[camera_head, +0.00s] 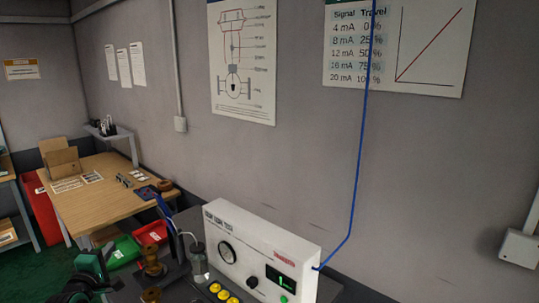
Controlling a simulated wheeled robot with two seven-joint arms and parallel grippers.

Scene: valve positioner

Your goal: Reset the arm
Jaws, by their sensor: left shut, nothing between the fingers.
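The frame's bottom edge cuts off part of my arm. My right gripper is not in view.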

